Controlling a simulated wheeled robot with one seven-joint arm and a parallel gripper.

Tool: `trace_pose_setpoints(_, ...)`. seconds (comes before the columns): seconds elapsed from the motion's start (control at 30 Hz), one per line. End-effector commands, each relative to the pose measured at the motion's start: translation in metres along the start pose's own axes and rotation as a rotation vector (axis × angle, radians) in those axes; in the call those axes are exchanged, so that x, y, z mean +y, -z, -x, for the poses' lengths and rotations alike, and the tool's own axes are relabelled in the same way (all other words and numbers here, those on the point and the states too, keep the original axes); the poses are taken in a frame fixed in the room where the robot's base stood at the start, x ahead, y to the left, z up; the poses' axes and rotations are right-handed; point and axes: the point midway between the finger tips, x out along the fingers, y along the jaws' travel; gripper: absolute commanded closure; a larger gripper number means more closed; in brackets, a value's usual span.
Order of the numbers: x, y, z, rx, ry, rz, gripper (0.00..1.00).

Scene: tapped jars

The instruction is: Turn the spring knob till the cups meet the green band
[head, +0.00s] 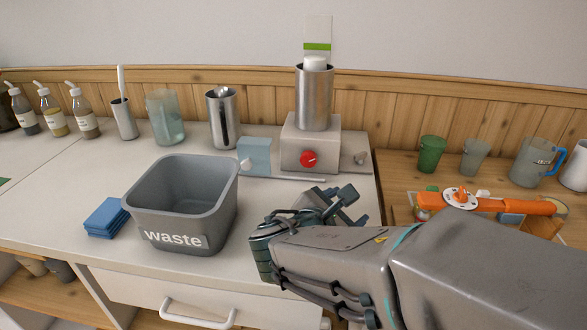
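A red round knob (308,159) sits on the front of a beige box (324,136). In this view the cups' top appears slightly below the band. My gripper (350,207) is in front of the box, below the knobs, apart from them. Its finger gap is unclear.
A grey waste bin (185,197) stands left of my gripper, with blue pads (105,217) beside it. A light blue block (254,156) is left of the box. A steel cup (222,118) stands behind. An orange-handled device (480,203) and cups fill the right counter.

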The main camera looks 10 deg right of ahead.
Motion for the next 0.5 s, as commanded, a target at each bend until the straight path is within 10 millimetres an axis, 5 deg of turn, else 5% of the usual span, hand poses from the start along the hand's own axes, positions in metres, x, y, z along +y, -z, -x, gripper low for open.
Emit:
trace_pose_setpoints(0.03, 0.009, 0.018, -0.002, -0.033, -0.072, 0.092, 0.41)
trace_pose_setpoints(0.2, 0.048, 0.040, 0.011, -0.157, -0.283, 0.341, 0.41)
trace_pose_setpoints(0.5, 0.080, 0.056, 0.030, -0.266, -0.446, 0.516, 0.41)
